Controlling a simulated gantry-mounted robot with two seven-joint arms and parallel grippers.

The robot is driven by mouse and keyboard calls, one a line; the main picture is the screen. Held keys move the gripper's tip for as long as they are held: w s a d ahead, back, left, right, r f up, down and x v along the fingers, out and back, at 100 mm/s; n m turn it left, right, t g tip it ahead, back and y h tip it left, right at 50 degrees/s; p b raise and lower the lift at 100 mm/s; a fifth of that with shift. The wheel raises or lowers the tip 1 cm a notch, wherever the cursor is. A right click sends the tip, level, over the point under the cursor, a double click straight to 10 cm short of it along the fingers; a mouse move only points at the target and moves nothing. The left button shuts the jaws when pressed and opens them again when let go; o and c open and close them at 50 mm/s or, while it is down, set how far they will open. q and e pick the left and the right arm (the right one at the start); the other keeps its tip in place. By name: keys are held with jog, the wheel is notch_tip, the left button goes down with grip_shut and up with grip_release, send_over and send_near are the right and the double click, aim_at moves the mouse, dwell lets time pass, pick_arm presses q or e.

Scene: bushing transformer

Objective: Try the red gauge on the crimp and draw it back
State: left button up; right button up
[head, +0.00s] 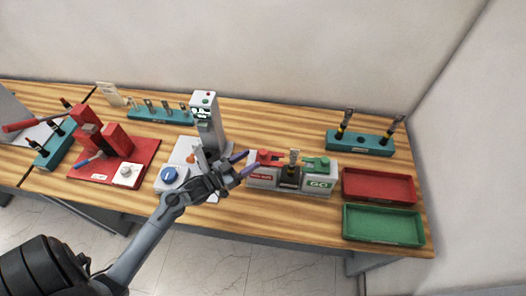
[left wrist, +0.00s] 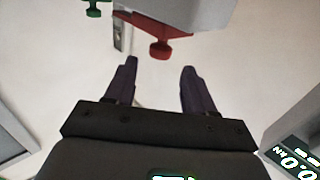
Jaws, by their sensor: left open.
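The red gauge (head: 268,158) sits on the left of a grey gauge stand (head: 262,183). A green gauge (head: 318,163) sits on its right, above a GO label. A terminal with the crimp (head: 293,160) stands upright between them in a dark holder. My left gripper (head: 242,168) is open and empty, just left of the red gauge. In the left wrist view the red gauge's knob (left wrist: 160,50) shows ahead of my open fingers (left wrist: 160,82), apart from them. The green gauge's knob (left wrist: 93,5) is at the top edge. My right gripper is not in view.
A grey press-like machine (head: 207,125) with a blue knob stands behind my left gripper. A red tray (head: 380,199) and green tray (head: 382,241) lie at the right. A teal rack (head: 360,148) stands behind them. A red fixture (head: 142,151) is at the left.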

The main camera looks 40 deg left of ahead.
aim_at(260, 154)
pick_arm(q)
jog(key=x, duration=0.6)
jog(key=shift+w+d+p, duration=0.15)
jog(key=shift+w+p, duration=0.2)
grip_shut()
